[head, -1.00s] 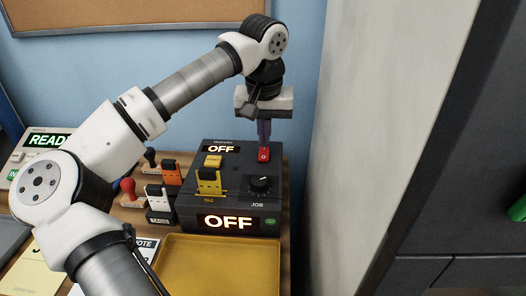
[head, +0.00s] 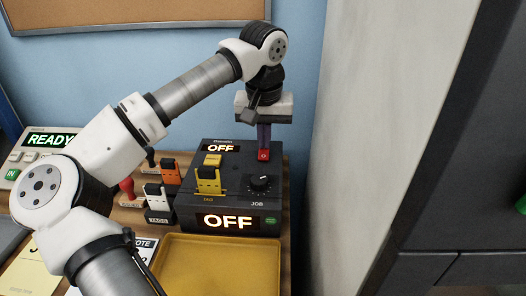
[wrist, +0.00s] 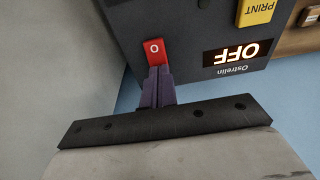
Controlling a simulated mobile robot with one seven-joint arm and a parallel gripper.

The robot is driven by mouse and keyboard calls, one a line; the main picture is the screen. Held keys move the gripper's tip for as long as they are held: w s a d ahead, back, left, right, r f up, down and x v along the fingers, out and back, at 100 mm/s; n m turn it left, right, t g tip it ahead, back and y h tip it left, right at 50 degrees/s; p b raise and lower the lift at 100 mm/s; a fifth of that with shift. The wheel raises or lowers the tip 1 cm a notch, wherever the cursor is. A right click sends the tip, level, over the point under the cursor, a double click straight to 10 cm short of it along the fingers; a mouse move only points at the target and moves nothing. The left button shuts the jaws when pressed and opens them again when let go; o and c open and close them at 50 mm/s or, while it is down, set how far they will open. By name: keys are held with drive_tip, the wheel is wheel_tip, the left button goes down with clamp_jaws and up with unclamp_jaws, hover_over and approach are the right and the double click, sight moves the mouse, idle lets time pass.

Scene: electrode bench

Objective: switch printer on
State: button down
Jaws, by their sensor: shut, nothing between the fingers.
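The printer (head: 240,182) is a dark box on the bench, with a lit OFF display (head: 227,222) on its front and a smaller OFF display (head: 221,148) on top. A red switch (wrist: 154,51) marked with a white O sits on its top; in the head view the red switch (head: 263,155) is just below my fingertips. My gripper (head: 264,148) is shut and empty, pointing down, with its tips at the switch. In the wrist view my fingers (wrist: 156,73) overlap the switch's near end; whether they press it I cannot tell.
The printer also carries a yellow PRINT button (wrist: 257,12), a black JOB knob (head: 259,183) and a yellow-black holder (head: 209,180). A yellow tray (head: 215,265) lies in front. Stamps and a READY device (head: 48,141) stand left. A pale wall (head: 360,150) is close on the right.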

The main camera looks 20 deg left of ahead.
drive_tip(key=shift+f, duration=0.2)
wheel_tip(320, 180, up, 7)
drive_tip(key=p, duration=0.5)
drive_tip(key=shift+r+p, duration=0.1)
drive_tip(key=shift+p, duration=0.3)
drive_tip(key=shift+s, duration=0.1)
idle(0.3)
